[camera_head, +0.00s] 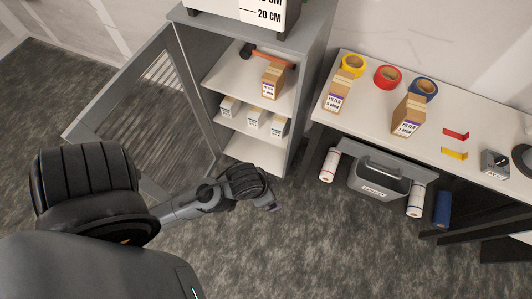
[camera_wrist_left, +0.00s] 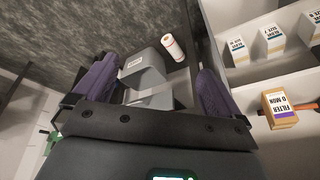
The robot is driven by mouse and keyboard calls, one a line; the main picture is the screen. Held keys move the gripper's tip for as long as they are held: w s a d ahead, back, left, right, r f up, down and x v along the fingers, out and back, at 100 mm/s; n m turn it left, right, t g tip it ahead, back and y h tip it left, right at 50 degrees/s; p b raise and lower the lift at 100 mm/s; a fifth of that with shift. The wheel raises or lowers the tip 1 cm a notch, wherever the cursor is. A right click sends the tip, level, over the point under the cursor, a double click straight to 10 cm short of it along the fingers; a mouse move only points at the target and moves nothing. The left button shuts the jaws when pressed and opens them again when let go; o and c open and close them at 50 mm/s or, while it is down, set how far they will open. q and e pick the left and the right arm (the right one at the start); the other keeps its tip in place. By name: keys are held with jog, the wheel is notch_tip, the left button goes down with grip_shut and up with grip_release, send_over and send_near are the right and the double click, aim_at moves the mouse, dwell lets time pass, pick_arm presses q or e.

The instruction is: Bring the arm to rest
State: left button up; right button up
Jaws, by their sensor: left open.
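My left arm comes in from the left in the head view. Its gripper (camera_head: 272,204) is over the floor, in front of the open cabinet (camera_head: 313,100) and apart from it. In the left wrist view the two dark purple fingers of the left gripper (camera_wrist_left: 155,82) are spread wide. Nothing is between them; the grey case (camera_wrist_left: 147,75) shows beyond the gap, in the background. My right gripper is not in view.
The cabinet door (camera_head: 135,110) stands open to the left. Shelves hold a hammer (camera_head: 265,55), a filter bag (camera_head: 272,81) and small white boxes (camera_head: 256,118). The bench (camera_head: 380,103) at right carries tape rolls and filter bags; the case (camera_head: 378,188) hangs below. Floor (camera_head: 280,260) nearby is clear.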

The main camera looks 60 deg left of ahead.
pick_arm(q)
jog(key=shift+s+d+r, duration=0.4)
jog(key=shift+s+d, duration=0.25)
jog(key=shift+s, duration=0.1)
